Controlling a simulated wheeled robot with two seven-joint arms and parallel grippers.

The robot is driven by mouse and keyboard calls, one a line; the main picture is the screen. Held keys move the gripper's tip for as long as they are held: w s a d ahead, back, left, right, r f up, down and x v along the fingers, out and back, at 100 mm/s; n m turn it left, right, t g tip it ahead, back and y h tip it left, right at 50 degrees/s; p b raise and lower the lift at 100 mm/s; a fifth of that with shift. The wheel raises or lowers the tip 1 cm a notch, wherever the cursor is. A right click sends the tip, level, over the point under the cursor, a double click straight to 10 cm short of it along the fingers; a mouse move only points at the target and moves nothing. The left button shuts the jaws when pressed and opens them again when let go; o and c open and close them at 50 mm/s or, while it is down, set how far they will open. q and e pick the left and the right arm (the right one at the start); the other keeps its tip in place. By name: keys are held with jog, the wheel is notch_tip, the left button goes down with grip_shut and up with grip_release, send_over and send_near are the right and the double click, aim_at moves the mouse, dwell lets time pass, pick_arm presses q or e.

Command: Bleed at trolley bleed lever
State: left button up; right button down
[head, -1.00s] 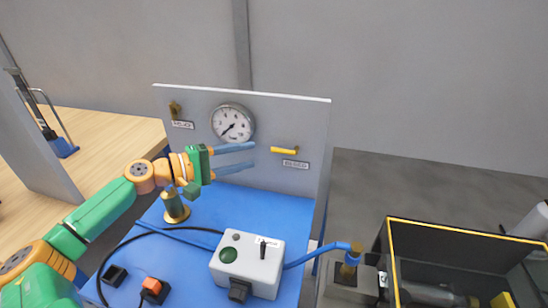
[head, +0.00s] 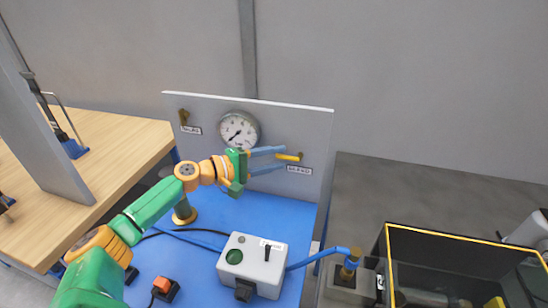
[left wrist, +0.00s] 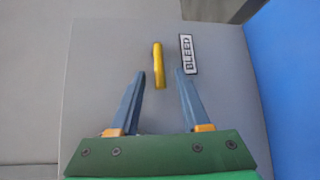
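The yellow bleed lever (head: 288,157) lies sideways on the grey upright panel (head: 300,120), just above a label plate (head: 299,170). In the left wrist view the lever (left wrist: 158,64) stands between and just beyond my fingertips, beside a label reading BLEED (left wrist: 187,54). My left gripper (head: 284,158) is open, its two blue fingers pointing at the panel, one above the other. In the left wrist view the left gripper (left wrist: 158,74) has a clear gap on both sides of the lever, and nothing is held. My right gripper is not in view.
A pressure gauge (head: 239,130) and a second brass lever (head: 184,117) are on the panel left of the bleed lever. A white control box (head: 252,262) stands on the blue trolley top (head: 205,270). A yellow-edged black bin (head: 440,250) is at the right.

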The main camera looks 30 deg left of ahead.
pick_arm(q)
grip_shut()
jog(key=r+m+g+y+p, duration=0.1)
jog(key=p, duration=0.4)
jog(key=r+m+g+y+p, duration=0.1)
jog(key=r+p, duration=0.1)
jog(key=p, duration=0.4)
jog(key=shift+w+d+r+m+y, duration=0.1)
jog(key=shift+d+r+m+y, duration=0.1)
jog(key=shift+d+m+y, duration=0.15)
jog(key=shift+w+d+r+m+g+y+p, duration=0.1)
jog(key=shift+d+r+m+g+y+p, duration=0.15)
jog(key=shift+m+g+y+p, duration=0.3)
jog(key=y, duration=0.1)
jog(key=d+r+m+g+y, duration=0.1)
jog(key=y, duration=0.1)
jog(key=d+m+y, duration=0.1)
jog(key=shift+w+d+r+g+y, duration=0.2)
jog(key=shift+w+d+g+y, duration=0.05)
jog(key=shift+w+g+y, duration=0.1)
jog(key=shift+w+d+r+m+g+y, duration=0.15)
jog(key=shift+d+m+g+y, duration=0.15)
jog(key=shift+d+m+y, duration=0.65)
jog(key=shift+d+m+g+y, duration=0.25)
jog(key=shift+d+g+y, duration=0.05)
jog(key=shift+y, duration=0.7)
jog(key=shift+f, duration=0.2)
